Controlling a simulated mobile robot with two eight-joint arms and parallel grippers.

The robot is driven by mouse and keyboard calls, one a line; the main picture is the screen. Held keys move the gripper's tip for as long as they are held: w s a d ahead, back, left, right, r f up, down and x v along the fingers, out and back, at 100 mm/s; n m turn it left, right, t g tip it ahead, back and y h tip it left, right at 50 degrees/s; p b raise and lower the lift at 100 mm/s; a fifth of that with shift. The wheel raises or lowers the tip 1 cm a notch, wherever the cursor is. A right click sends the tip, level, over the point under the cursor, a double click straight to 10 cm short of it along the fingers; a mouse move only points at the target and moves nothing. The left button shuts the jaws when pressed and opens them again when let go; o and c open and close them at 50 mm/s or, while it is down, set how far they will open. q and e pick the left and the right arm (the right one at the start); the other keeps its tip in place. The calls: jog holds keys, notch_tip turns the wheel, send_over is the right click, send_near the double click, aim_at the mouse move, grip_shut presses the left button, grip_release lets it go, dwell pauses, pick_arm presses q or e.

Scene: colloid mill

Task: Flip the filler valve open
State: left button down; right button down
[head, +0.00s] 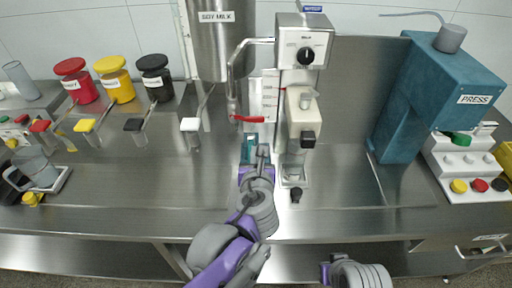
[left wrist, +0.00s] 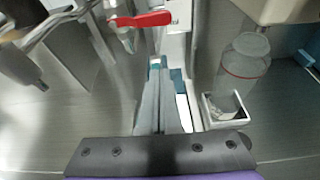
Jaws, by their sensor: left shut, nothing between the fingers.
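A red valve lever (head: 247,118) lies roughly level at the lower end of the steel pipe left of the mill. It also shows in the left wrist view (left wrist: 148,19), at the top, beyond my fingertips. My left gripper (head: 250,143) is shut and empty, below the red lever in the head view and apart from it. Its closed fingers also show in the left wrist view (left wrist: 166,72). My right gripper's fingers do not show; only part of that arm is at the bottom.
The bottle stands on a small white-rimmed holder (left wrist: 236,118). The mill (head: 301,45) and soy milk tank (head: 216,45) rise behind. Red, yellow and black-lidded containers (head: 119,83) stand left. A blue press (head: 420,100) stands right. The steel counter (head: 110,180) is clear at front left.

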aim_at(255, 119)
pick_arm(q)
jog(key=w+r, duration=0.1)
jog(key=w, duration=0.6)
jog(key=shift+w+r, duration=0.2)
jog(key=shift+w, duration=0.05)
